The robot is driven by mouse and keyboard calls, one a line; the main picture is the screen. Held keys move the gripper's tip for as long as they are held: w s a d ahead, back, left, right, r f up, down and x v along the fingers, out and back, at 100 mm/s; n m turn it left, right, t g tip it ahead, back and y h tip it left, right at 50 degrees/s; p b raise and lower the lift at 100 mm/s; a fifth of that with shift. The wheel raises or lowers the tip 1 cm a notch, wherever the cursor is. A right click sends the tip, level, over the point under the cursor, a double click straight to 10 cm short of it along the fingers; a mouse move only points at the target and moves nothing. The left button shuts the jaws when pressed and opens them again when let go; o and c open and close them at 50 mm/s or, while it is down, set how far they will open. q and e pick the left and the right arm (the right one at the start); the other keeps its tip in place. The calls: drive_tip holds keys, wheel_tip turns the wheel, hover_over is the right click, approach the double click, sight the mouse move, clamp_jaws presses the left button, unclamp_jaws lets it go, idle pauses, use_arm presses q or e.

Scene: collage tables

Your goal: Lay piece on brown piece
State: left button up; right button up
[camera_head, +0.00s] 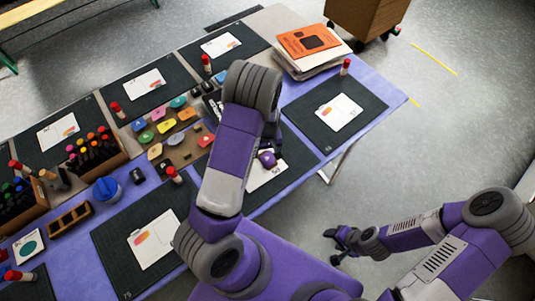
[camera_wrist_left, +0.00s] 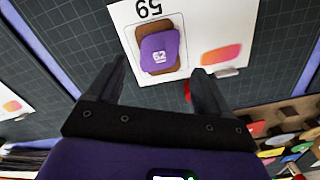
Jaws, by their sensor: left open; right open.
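A purple piece (camera_wrist_left: 160,52) marked 62 lies flat on the brown piece (camera_wrist_left: 157,22), inside an outlined area of a white card (camera_wrist_left: 205,25). Brown shows around the purple piece, mostly above it in the left wrist view. My left gripper (camera_wrist_left: 160,72) is open, with its fingers apart and nothing between them; the purple piece is in front of the gap. In the head view the purple piece (camera_head: 267,159) shows beside my left arm, which hides most of that card and the left gripper. My right gripper (camera_head: 342,241) is out over the floor, away from the tables.
Dark mats with white cards (camera_head: 338,112) lie around the tables, each with a red-capped glue stick (camera_head: 346,67) nearby. Several coloured pieces (camera_head: 167,125) sit in the middle. Marker holders (camera_head: 98,155) stand at left. An orange book (camera_head: 308,41) lies on a stack at the back.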

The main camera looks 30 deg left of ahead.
sight(267, 159)
use_arm(q)
wheel_tip(267, 159, up, 7)
drive_tip(key=p, duration=0.1)
drive_tip(key=shift+r, duration=0.2)
idle(0.5)
